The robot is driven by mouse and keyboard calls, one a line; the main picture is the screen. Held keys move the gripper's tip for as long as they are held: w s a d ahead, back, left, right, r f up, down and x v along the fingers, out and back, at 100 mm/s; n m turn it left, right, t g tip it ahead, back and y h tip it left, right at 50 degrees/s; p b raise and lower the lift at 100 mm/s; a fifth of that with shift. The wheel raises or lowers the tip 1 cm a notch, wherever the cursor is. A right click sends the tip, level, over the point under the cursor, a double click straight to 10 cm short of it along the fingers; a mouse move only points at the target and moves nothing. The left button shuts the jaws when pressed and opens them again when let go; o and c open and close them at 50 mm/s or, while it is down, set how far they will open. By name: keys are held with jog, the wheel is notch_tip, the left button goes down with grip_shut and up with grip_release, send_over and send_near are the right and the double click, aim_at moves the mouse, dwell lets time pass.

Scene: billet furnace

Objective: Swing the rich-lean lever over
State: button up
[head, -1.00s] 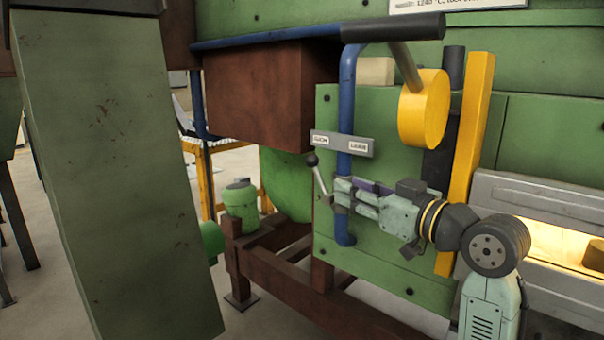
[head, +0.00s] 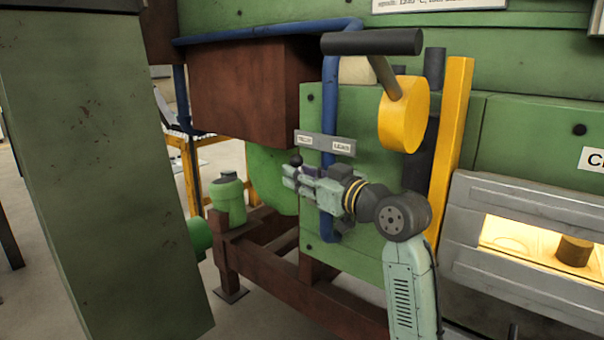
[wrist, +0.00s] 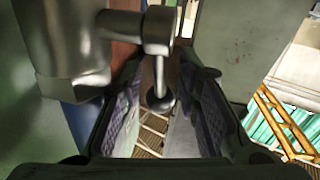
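The rich-lean lever shows its dark ball knob (head: 297,160) just below the left label of the grey RICH/LEAN plate (head: 325,143). Its rod is mostly hidden by my gripper (head: 288,178) in the head view. In the wrist view the metal lever (wrist: 158,68) hangs from a round hub, its knob end between the two fingers of my gripper (wrist: 163,112). The fingers are open, with gaps visible on both sides of the lever. I see no firm contact.
A blue pipe (head: 329,95) runs down behind my gripper. A yellow disc with a dark-handled bar (head: 404,115) and a yellow post (head: 450,140) stand to the right. The glowing furnace opening (head: 520,240) is at lower right. A brown box (head: 245,95) hangs upper left.

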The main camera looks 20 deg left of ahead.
jog(key=c, duration=0.7)
jog(key=shift+r, duration=0.1)
grip_shut()
